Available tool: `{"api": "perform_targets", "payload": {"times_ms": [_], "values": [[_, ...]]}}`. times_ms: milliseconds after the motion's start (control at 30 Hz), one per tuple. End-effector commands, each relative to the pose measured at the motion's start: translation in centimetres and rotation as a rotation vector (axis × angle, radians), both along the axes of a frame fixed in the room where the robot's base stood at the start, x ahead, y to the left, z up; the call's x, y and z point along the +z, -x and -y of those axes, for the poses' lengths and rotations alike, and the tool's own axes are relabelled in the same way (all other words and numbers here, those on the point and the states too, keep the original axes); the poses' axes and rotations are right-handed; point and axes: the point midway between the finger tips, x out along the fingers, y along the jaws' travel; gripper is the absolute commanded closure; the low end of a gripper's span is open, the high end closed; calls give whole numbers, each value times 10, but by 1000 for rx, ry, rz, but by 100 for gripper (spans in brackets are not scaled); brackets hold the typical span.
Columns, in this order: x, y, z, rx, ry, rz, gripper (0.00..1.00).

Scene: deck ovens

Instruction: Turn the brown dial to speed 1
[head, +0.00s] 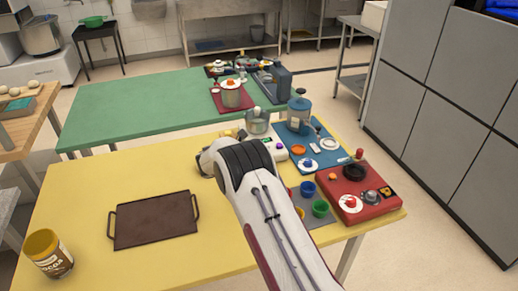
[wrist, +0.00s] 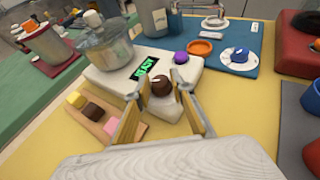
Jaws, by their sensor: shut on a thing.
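The brown dial (wrist: 161,85) is a small round knob on the front of a white mixer-like appliance (wrist: 104,77), seen in the wrist view. A dark display (wrist: 144,68) with green lettering sits to the left of the dial, and a purple knob (wrist: 181,57) is behind it to the right. My gripper (wrist: 163,92) has its two tan fingers on either side of the brown dial and is shut on it. In the head view my arm hides the gripper and the dial, and only part of the appliance (head: 279,153) shows. I cannot read a speed mark on the dial.
A metal bowl (wrist: 104,48) sits on the appliance. A wooden board (wrist: 100,117) with coloured blocks lies at its left. A blue mat (wrist: 225,65) is behind right. A brown tray (head: 155,219) and a cocoa jar (head: 48,253) stand on the yellow table's left side.

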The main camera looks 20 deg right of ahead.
Motion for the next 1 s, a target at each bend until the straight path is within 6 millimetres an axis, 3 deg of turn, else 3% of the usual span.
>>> {"api": "perform_targets", "payload": {"times_ms": [67,100,167,667,1000], "values": [[0,0,1,0,0,0,98],[0,0,1,0,0,0,72],[0,0,1,0,0,0,61],[5,0,0,1,0,2,61],[39,0,0,0,0,2,61]]}}
